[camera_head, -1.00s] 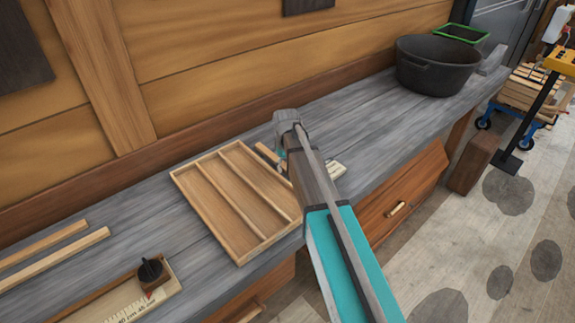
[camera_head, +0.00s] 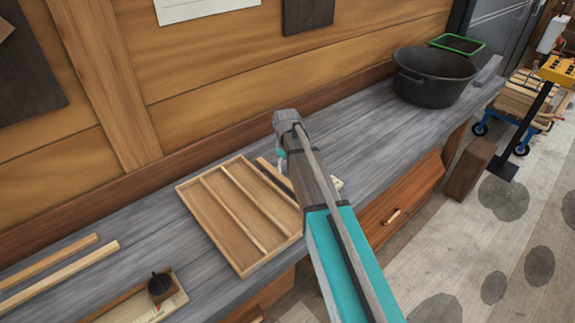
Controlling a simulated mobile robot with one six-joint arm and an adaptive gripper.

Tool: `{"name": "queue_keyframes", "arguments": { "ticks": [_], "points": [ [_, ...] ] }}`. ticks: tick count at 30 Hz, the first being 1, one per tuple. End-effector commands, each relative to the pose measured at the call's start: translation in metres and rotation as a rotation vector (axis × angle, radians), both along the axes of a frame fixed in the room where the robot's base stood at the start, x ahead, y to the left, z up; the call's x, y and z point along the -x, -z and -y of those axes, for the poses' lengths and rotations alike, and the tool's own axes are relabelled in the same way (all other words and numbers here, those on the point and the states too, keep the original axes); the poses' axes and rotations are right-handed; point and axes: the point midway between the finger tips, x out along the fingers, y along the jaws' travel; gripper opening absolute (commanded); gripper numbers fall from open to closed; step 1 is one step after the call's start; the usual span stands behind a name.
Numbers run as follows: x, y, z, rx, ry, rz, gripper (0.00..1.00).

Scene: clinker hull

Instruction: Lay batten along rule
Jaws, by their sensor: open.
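Two pale wooden strips, a batten (camera_head: 50,259) and a second batten (camera_head: 62,278), lie side by side on the grey bench at the far left. The rule (camera_head: 166,307) lies in a shallow wooden frame at the bottom edge, which cuts it off. A black knob (camera_head: 160,286) stands on it. My arm reaches in from the lower right over the bench. My gripper (camera_head: 282,163) is mostly hidden behind my wrist, beside the divided tray; its fingertips are not clear. It is open, and I see nothing held. A short wooden strip (camera_head: 268,168) with a dark end lies by the tray.
A divided wooden tray (camera_head: 187,190) sits mid-bench, between the battens and my arm. A black pot (camera_head: 432,80) and a green-rimmed dark tray (camera_head: 457,44) stand at the bench's far right. The bench between my wrist and the pot is clear.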

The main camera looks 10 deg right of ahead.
Motion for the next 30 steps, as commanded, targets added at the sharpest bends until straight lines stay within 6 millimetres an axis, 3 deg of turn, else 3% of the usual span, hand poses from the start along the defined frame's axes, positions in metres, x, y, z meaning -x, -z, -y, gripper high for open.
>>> {"name": "queue_keyframes", "arguments": {
  "ticks": [3, 15, 30],
  "points": [
    [0.0, -0.014, 0.0, 0.0, 0.0, 0.0, 0.73],
    [0.0, -0.041, 0.0, 0.0, 0.0, 0.0, 0.73],
    [0.0, -0.045, 0.0, 0.0, 0.0, 0.0, 0.73]
  ]
}}
